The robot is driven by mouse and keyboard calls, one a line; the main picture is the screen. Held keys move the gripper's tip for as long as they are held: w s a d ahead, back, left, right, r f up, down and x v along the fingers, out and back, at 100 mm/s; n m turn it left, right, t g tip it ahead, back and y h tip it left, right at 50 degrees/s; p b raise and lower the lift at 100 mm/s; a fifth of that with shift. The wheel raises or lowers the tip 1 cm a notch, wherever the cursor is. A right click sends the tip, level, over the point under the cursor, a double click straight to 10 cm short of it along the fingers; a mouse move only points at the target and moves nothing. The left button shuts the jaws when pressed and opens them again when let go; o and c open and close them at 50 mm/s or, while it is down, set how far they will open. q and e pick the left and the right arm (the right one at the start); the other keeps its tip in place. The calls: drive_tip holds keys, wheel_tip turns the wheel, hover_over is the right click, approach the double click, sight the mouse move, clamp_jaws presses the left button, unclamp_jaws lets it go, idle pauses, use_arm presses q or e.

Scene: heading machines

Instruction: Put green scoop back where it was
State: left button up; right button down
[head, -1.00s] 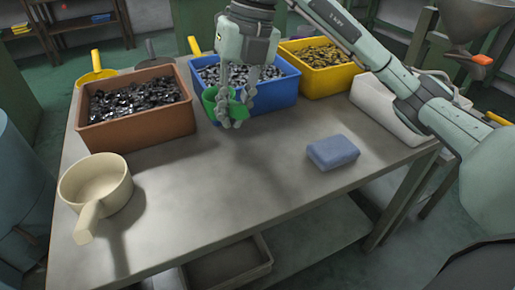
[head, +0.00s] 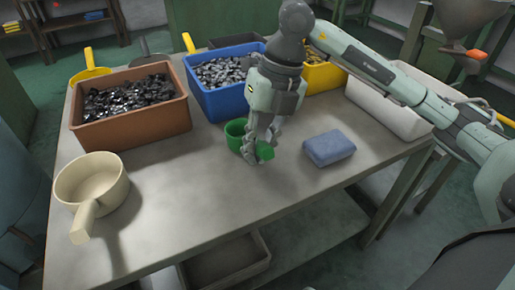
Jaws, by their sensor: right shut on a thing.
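The green scoop (head: 235,133) is in the head view, in front of the blue bin. My right gripper (head: 254,160) points down and is shut on the green scoop, with its fingers over the handle side. The fingers hide part of the scoop. I cannot tell whether the scoop touches the table (head: 200,205). My left gripper is not in view.
Brown (head: 130,130), blue (head: 218,103) and yellow (head: 322,78) bins of small parts line the back, beside a white bin (head: 390,110). A cream scoop (head: 92,187) sits front left. The table's front middle is clear.

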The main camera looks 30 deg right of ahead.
drive_tip(key=shift+f, duration=0.1)
drive_tip(key=c, duration=1.4)
unclamp_jaws()
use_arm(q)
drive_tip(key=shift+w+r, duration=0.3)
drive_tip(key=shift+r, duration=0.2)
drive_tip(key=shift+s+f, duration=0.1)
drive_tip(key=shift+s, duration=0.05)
use_arm(e)
drive_tip(key=shift+r, duration=0.25)
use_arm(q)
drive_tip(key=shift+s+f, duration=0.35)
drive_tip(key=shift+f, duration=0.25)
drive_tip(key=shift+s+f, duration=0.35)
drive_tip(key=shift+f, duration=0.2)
use_arm(e)
drive_tip(key=v, duration=1.2)
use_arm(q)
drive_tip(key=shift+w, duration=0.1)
use_arm(e)
drive_tip(key=shift+a+f, duration=0.1)
